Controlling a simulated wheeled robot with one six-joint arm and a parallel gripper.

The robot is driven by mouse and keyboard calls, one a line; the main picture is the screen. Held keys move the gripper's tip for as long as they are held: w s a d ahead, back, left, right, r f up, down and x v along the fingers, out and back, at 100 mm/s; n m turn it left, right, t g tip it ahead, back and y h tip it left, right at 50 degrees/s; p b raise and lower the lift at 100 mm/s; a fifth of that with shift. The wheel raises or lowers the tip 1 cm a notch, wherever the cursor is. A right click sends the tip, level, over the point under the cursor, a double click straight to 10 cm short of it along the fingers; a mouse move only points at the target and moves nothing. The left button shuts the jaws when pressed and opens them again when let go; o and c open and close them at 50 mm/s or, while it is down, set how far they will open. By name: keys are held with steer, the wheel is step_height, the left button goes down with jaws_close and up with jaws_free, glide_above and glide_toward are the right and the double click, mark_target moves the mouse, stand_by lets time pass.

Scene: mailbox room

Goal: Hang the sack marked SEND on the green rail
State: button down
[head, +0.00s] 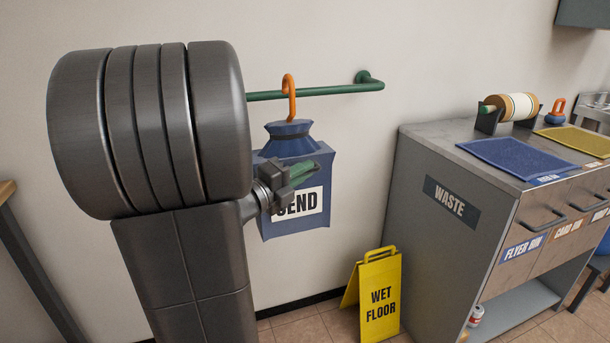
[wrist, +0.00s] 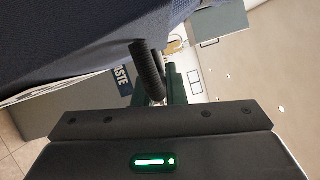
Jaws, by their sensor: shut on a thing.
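The blue sack marked SEND (head: 310,233) hangs upright below the green rail (head: 335,90) in the head view. Its orange hook (head: 292,105) overlaps the rail, with the bend above it; I cannot tell whether the hook bears on the rail or is only in front. My gripper (head: 302,177) is in front of the sack, just above the label, partly covering the "S". It is shut on the sack, though the grip itself is hard to see. In the wrist view the sack's cloth (wrist: 80,35) fills the upper left, beside my gripper (wrist: 158,75).
A grey cabinet (head: 415,190) marked WASTE stands to the right, with a blue mat (head: 510,157), a yellow mat (head: 577,140) and a roll (head: 518,105) on top. A yellow WET FLOOR sign (head: 380,295) stands on the floor between sack and cabinet.

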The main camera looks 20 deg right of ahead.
steer(key=shift+w+p, duration=2.05)
steer(key=shift+w, duration=4.15)
steer(key=f+b, duration=0.4)
steer(key=shift+a, duration=0.2)
steer(key=shift+f, duration=0.1)
steer(key=c, duration=1.4)
jaws_free()
steer(key=p+v, duration=0.1)
steer(key=v, duration=1.3)
steer(key=shift+d, duration=0.1)
steer(key=x, duration=1.3)
steer(key=shift+w+d+r+b, duration=0.15)
steer(key=shift+d+r+b, duration=0.2)
steer(key=shift+r, duration=0.1)
